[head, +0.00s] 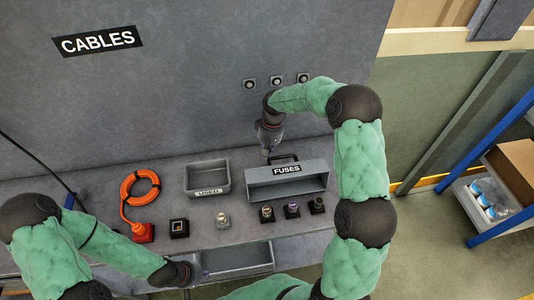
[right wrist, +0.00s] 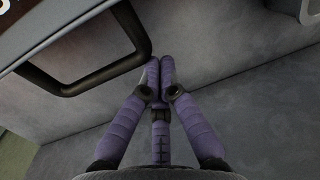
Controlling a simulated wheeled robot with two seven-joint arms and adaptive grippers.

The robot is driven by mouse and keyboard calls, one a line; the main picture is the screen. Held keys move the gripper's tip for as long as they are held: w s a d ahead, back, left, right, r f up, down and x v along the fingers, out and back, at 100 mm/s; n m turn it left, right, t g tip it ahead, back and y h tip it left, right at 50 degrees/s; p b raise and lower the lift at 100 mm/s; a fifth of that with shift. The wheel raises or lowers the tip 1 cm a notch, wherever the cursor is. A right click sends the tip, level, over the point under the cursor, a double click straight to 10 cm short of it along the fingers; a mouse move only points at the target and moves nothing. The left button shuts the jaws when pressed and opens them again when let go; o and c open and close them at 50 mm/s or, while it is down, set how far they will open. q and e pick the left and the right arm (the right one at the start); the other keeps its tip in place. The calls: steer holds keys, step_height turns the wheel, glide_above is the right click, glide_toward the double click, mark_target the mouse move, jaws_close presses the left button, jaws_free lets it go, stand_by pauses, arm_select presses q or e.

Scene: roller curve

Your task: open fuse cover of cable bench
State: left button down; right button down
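The grey fuse box (head: 314,184) with its FUSES label (head: 287,169) stands on the cable bench. A black handle (head: 283,157) is at the back of its top. I cannot tell how far its cover is open. My right gripper (head: 266,152) points down just behind the box's left end. In the right wrist view, its purple fingertips (right wrist: 158,66) are together with nothing seen between them, close beside the bend of the black handle (right wrist: 75,85). Contact is unclear. My left gripper (head: 192,274) is at the bench front, near an open tray below; its fingers are hard to see.
A grey USED bin (head: 207,180) and an orange cable coil (head: 140,187) with an orange plug stand left of the box. Several small dark sockets (head: 267,213) line the bench front. The CABLES wall (head: 200,80) rises close behind. A blue-framed shelf (head: 490,195) stands right.

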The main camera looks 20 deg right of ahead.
arm_select(q)
steer(key=shift+f, duration=0.15)
arm_select(e)
steer(key=shift+t, duration=0.7)
steer(key=shift+s+a+r, duration=0.2)
steer(key=shift+s+r, duration=0.55)
steer(key=shift+r, duration=0.15)
steer(key=shift+s+a+r, duration=0.2)
steer(key=shift+s+r, duration=0.5)
steer(key=shift+r, duration=0.15)
